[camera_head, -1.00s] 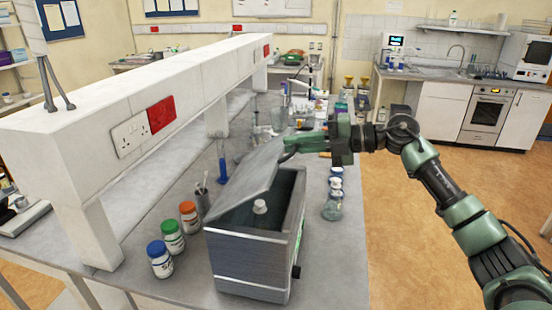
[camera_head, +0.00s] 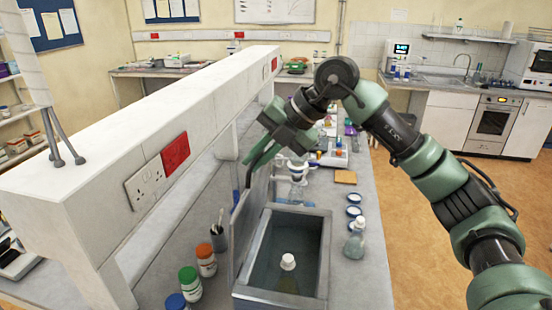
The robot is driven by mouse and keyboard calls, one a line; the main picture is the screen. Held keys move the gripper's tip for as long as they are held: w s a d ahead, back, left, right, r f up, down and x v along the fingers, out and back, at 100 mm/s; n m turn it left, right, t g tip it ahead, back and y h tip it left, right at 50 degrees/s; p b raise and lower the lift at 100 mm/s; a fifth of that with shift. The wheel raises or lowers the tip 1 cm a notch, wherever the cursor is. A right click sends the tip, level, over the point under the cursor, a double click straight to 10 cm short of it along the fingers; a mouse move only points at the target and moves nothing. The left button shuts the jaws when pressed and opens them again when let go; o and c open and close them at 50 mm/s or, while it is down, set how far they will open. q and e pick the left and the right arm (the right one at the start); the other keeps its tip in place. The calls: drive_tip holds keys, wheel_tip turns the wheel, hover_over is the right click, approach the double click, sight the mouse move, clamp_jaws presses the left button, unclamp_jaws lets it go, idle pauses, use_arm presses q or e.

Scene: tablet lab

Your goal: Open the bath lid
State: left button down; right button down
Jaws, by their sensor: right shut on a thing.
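The bath (camera_head: 322,262) is a grey metal box on the bench, its top open, with water-like dark contents. A white-capped item (camera_head: 288,262) stands inside it. The bath lid (camera_head: 250,218) stands nearly upright along the bath's left side, seen almost edge-on. My right gripper (camera_head: 257,158) is above the lid, shut on its dark handle (camera_head: 250,174); the green fingers hide part of the grip. My left gripper is not in view.
Bottles with orange (camera_head: 205,258), green (camera_head: 189,282) and blue caps stand left of the bath, beside a dark pen cup (camera_head: 219,238). The white shelf (camera_head: 110,190) rises behind them.

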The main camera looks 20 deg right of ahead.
drive_tip(key=w+a, duration=0.1)
drive_tip(key=w+a+g+h, duration=0.1)
drive_tip(key=shift+a+f, duration=0.15)
drive_tip(key=shift+a, duration=0.2)
drive_tip(key=c, duration=1.5)
unclamp_jaws()
drive_tip(key=shift+c, duration=0.2)
drive_tip(key=b+v, duration=0.3)
drive_tip(key=v, duration=0.5)
drive_tip(key=shift+a, duration=0.2)
